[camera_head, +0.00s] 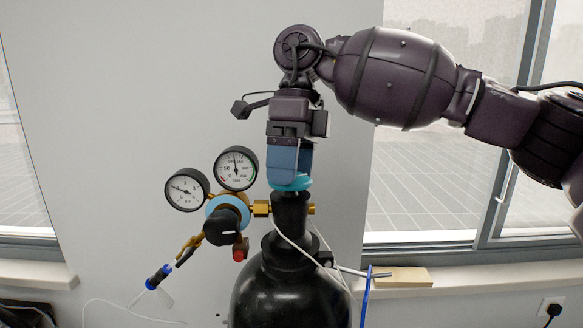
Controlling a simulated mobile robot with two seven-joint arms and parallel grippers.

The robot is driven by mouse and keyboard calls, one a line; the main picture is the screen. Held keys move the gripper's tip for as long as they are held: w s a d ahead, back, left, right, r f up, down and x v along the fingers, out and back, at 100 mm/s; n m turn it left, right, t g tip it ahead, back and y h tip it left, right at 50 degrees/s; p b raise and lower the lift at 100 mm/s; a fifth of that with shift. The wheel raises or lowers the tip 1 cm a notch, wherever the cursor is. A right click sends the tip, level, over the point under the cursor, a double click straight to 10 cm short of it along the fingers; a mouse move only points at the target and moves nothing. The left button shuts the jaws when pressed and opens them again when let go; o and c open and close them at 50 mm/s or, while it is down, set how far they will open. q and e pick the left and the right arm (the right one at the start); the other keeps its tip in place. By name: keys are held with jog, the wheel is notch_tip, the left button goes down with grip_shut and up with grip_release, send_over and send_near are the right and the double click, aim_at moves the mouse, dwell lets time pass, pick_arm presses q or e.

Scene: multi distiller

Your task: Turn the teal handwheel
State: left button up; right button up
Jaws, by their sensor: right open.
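The teal handwheel (290,184) sits on top of the valve of a black gas cylinder (290,282). My right gripper (290,172) points straight down over the handwheel, with its blue fingers around or just above it. The fingers hide much of the handwheel, and I cannot tell whether they touch it. The right gripper is open. My left gripper is not in view.
A regulator (228,217) with two round gauges (236,168) is joined to the valve's left side. A blue-ended hose fitting (158,277) hangs lower left. A wooden block (402,277) lies on the sill at right. A white wall stands behind.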

jog(key=shift+f, duration=0.15)
jog(key=c, duration=0.7)
jog(key=shift+c, duration=0.9)
